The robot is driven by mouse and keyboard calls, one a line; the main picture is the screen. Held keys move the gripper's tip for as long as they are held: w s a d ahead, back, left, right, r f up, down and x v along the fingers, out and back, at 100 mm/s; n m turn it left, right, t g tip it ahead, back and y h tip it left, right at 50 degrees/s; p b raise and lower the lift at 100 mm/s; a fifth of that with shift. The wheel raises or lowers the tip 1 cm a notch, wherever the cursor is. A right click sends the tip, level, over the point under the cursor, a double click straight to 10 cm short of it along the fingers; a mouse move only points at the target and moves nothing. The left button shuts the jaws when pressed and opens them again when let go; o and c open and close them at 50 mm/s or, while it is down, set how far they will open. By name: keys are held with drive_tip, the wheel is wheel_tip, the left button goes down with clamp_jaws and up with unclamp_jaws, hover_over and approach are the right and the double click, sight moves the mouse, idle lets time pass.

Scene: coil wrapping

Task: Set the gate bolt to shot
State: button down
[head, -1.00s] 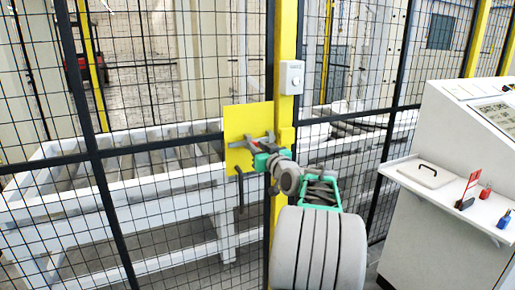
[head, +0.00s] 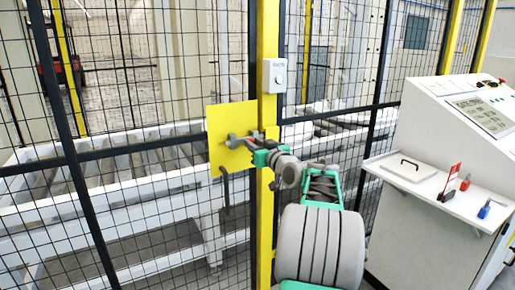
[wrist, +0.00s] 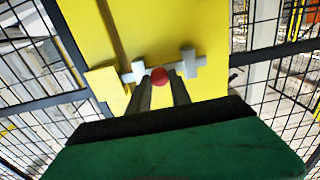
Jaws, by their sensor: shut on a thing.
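The gate bolt (wrist: 190,65) is a grey bar with a red knob (wrist: 159,76), lying across a yellow plate (head: 228,158) on the gate. My gripper (wrist: 161,84) is shut on the red knob, one finger at each side. In the head view my gripper (head: 250,143) is at the plate's right part, and the bolt's grey left end shows beside it. The gripper partly hides the knob there.
A yellow post (head: 268,90) with a small white box (head: 274,76) stands right of the plate. Black mesh fence runs both sides. A dark handle (head: 226,188) hangs below the plate. A white console (head: 425,225) with a shelf stands at right.

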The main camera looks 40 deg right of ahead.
drive_tip(key=c, duration=1.3)
unclamp_jaws()
drive_tip(key=shift+s+d, duration=0.1)
drive_tip(key=shift+d, duration=0.2)
drive_tip(key=shift+c, duration=0.2)
drive_tip(key=shift+o, duration=0.8)
drive_tip(key=shift+a, duration=0.1)
drive_tip(key=s+a, duration=0.1)
drive_tip(key=s, duration=0.6)
drive_tip(key=shift+s+a+b, duration=0.3)
drive_tip(key=shift+b, duration=0.05)
